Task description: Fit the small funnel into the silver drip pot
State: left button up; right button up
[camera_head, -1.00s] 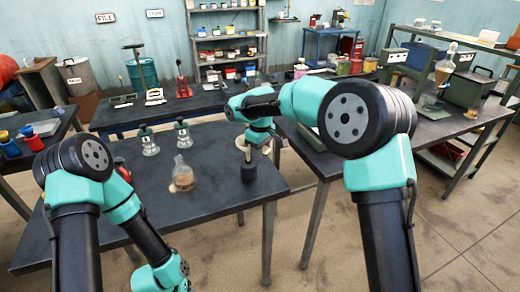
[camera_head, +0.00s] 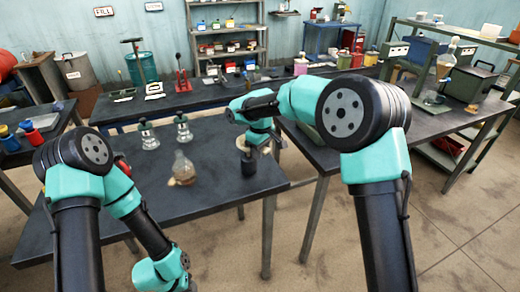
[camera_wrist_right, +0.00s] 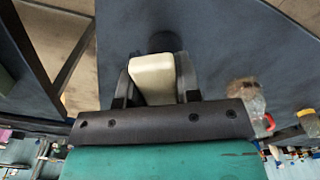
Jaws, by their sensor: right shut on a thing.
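My right gripper (camera_head: 249,146) is shut on a pale cream piece (camera_wrist_right: 154,78), which fills the space between its fingers in the right wrist view. The piece may be the small funnel, but its shape is partly hidden by the jaws. It is over or close to a short dark cylinder (camera_head: 248,167) on the dark table (camera_head: 222,203). Two silvery vessels with dark green tops, a left one (camera_head: 149,142) and a right one (camera_head: 184,134), stand upright at the table's back. I cannot tell whether either is the silver drip pot. My left gripper is out of view.
The front of the table is bare. A back bench (camera_head: 190,103) holds tools, and a right-hand bench (camera_head: 440,125) holds a green box (camera_head: 470,86).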

jog(key=shift+f, duration=0.25)
jog(key=shift+f, duration=0.35)
jog(key=shift+f, duration=0.2)
jog(key=o, duration=1)
notch_tip(320, 180, up, 18)
jog(key=shift+d+f, duration=0.1)
jog(key=shift+f, duration=0.15)
